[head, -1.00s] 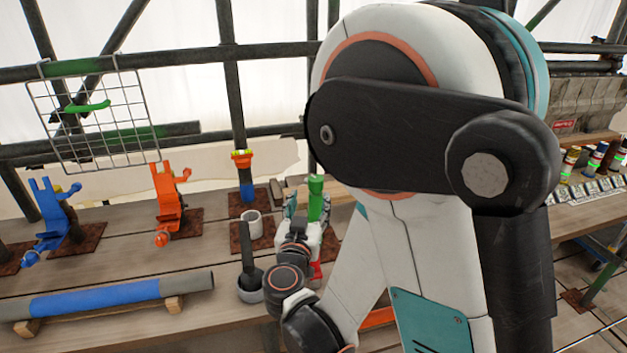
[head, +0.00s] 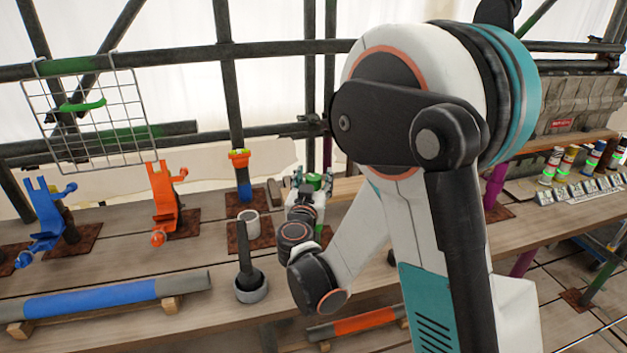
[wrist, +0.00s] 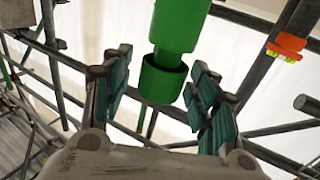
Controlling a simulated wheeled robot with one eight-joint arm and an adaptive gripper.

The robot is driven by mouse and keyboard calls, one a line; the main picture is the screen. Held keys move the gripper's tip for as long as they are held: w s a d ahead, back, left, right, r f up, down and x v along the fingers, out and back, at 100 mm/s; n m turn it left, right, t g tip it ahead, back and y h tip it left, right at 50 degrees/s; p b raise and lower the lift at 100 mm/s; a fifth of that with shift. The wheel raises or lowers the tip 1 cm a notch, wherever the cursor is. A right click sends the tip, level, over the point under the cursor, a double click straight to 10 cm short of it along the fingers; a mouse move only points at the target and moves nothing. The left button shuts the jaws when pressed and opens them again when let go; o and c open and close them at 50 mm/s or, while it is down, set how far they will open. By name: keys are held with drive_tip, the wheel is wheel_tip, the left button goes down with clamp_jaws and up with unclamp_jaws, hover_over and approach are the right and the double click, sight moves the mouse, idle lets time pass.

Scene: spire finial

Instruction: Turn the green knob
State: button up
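The green knob (wrist: 164,78) is a cylinder with a narrower neck and a wider green part beyond it in the wrist view. In the head view, a small patch of green (head: 314,182) shows at my gripper, and the rest is hidden. My gripper (wrist: 160,95) is open, with one teal-padded finger on each side of the knob's end. A gap shows on the left side. On the right the pad looks very close, and I cannot tell whether it touches.
Blue (head: 45,215) and orange (head: 164,200) fixtures stand on the bench left of my arm. A wire grid (head: 125,135) hangs at the back left. Spray cans (head: 551,165) stand at right.

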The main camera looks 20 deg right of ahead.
drive_tip(key=c, duration=1)
drive_tip(key=shift+a+m+g+h, duration=0.1)
drive_tip(key=shift+m+g+h, duration=0.7)
drive_tip(key=shift+h, duration=0.4)
drive_tip(key=shift+m+g+h, duration=0.5)
drive_tip(key=shift+m+h, duration=0.3)
drive_tip(key=shift+h, duration=0.1)
drive_tip(key=o, duration=1.1)
drive_tip(key=v, duration=1.2)
